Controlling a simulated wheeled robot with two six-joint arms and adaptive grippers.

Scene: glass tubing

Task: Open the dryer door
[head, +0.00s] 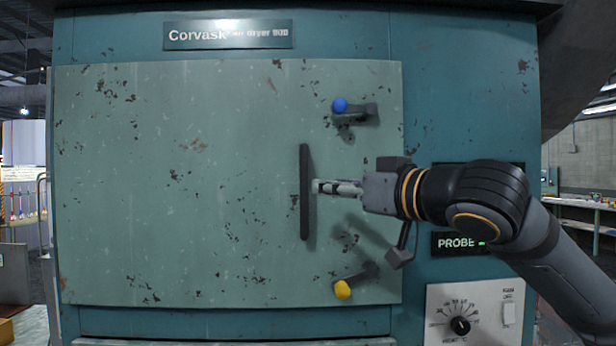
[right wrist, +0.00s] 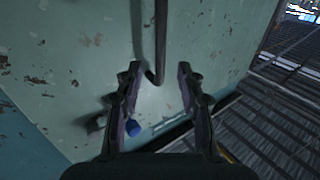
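The dryer door (head: 200,180) is a worn pale green panel and looks shut in the head view. Its handle (head: 305,192) is an upright dark bar right of the door's middle. My right gripper (head: 320,187) points left at the handle from the right. In the right wrist view the fingers of my right gripper (right wrist: 158,90) are spread apart. The handle (right wrist: 160,45) shows between them, with a visible gap on both sides. I cannot tell whether the fingertips reach around it. My left gripper is not in view.
A latch with a blue knob (head: 340,105) sits above the handle, and one with a yellow knob (head: 342,289) sits below. The blue knob also shows in the right wrist view (right wrist: 134,127). A dial panel (head: 440,318) is at lower right. The door left of the handle is clear.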

